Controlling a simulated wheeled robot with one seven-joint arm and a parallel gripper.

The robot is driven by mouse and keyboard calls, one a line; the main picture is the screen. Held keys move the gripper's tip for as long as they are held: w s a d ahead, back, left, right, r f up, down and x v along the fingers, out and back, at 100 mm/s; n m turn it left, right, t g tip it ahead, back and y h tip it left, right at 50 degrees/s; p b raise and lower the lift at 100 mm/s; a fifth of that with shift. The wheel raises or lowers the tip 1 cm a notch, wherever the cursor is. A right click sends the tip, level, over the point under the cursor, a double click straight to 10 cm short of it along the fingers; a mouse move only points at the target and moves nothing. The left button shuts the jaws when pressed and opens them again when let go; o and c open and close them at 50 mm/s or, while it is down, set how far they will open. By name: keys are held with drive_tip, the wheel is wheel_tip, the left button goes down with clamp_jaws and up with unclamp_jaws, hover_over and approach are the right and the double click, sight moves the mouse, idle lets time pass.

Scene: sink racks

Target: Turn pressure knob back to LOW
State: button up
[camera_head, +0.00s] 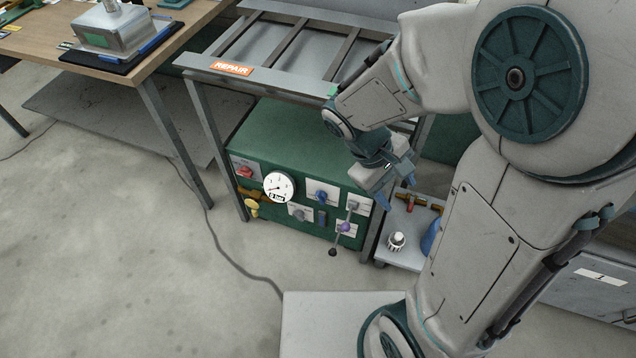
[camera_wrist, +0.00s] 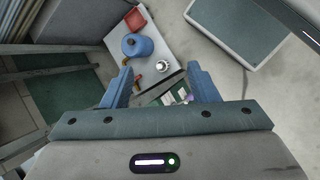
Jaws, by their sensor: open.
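A green unit (camera_head: 290,135) sits under the bench, its front panel carrying a round white gauge (camera_head: 279,187) and several controls. These include a red knob (camera_head: 245,171), a blue knob (camera_head: 321,197), a grey knob (camera_head: 299,214), a purple knob (camera_head: 344,227) and a lever (camera_head: 342,228) with a dark ball end. Labels are too small to read, so I cannot tell which is the pressure knob or its setting. My gripper (camera_head: 384,194) is open and empty, near the panel's right end. In the wrist view my gripper (camera_wrist: 158,82) shows part of the panel (camera_wrist: 172,97) between its fingers.
A low shelf right of the unit holds a white-topped fitting (camera_head: 396,241), brass and red parts (camera_head: 411,204) and a blue object (camera_wrist: 137,46). A bench leg (camera_head: 374,236) stands close to the gripper.

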drive_tip(key=w+a+f+n+t+h+b, duration=0.1)
drive_tip(key=w+a+f+n+h+b, duration=0.15)
drive_tip(key=f, duration=0.45)
drive_tip(key=w+a+f+n+t+h+b, duration=0.1)
drive_tip(key=w+f+n+h+b, duration=0.1)
drive_tip(key=f+n+h+b, duration=0.3)
drive_tip(key=n+t+y+b, duration=0.7)
drive_tip(key=n+t+b, duration=0.4)
drive_tip(key=n+t, duration=0.7)
approach(319, 201)
drive_tip(key=shift+n+g, duration=0.85)
drive_tip(key=shift+g, duration=0.05)
drive_tip(key=b+x, duration=0.1)
drive_tip(key=x, duration=0.2)
drive_tip(key=r+b+x, duration=0.1)
drive_tip(key=x, duration=0.2)
drive_tip(key=b+x, duration=0.1)
drive_tip(key=x, duration=0.1)
drive_tip(key=shift+w+r+b, duration=0.35)
drive_tip(key=shift+w+r, duration=0.05)
drive_tip(key=shift+w, duration=0.05)
drive_tip(key=c, duration=1)
